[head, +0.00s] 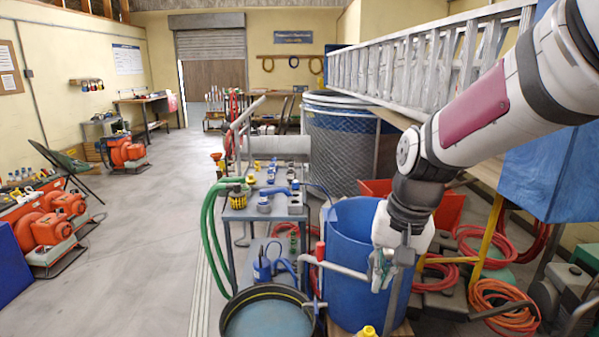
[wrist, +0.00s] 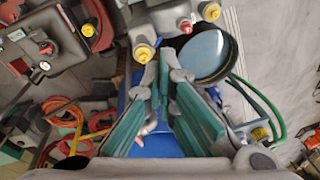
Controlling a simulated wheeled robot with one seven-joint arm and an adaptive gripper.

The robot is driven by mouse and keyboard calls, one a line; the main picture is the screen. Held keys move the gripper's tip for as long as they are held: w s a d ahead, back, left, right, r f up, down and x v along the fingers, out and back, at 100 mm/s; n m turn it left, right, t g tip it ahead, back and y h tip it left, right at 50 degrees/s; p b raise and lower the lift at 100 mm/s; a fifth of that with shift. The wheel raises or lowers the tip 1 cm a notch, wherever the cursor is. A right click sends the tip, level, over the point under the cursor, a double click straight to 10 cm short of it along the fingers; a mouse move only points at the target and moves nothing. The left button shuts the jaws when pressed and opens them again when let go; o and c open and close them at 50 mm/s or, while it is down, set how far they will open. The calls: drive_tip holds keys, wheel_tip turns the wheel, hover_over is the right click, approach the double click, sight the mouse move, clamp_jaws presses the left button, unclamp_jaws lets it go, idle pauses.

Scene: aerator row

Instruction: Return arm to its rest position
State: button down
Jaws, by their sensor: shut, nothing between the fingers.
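My gripper (head: 380,270) hangs at the end of my white arm, in front of the large blue barrel (head: 352,225) in the head view. In the wrist view, my gripper's two green-padded fingers (wrist: 163,85) converge toward their tips. They are shut with nothing held. The blue barrel (wrist: 170,143) shows behind and between the fingers there. My arm reaches in from the upper right of the head view.
A round dark tub of water (head: 266,315) stands left of the barrel. A grey cart (head: 240,212) carries several fittings. A ladder (head: 420,70) lies behind my arm. Orange hoses (head: 500,305) lie at right. The floor at left (head: 150,240) is open.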

drive_tip(key=s+d+r+n+p, duration=0.1)
drive_tip(key=s+r, duration=0.2)
drive_tip(key=s, duration=0.4)
drive_tip(key=s+d+r+n+t+p, duration=0.1)
drive_tip(key=s+r, duration=0.3)
drive_tip(key=s, duration=0.4)
drive_tip(key=s+d+r+n+t+h+p, duration=0.1)
drive_tip(key=s+d+r+p, duration=0.1)
drive_tip(key=s, duration=0.6)
drive_tip(key=shift+s+d+r, duration=0.15)
drive_tip(key=shift+d+r, duration=0.25)
drive_tip(key=shift+r, duration=0.4)
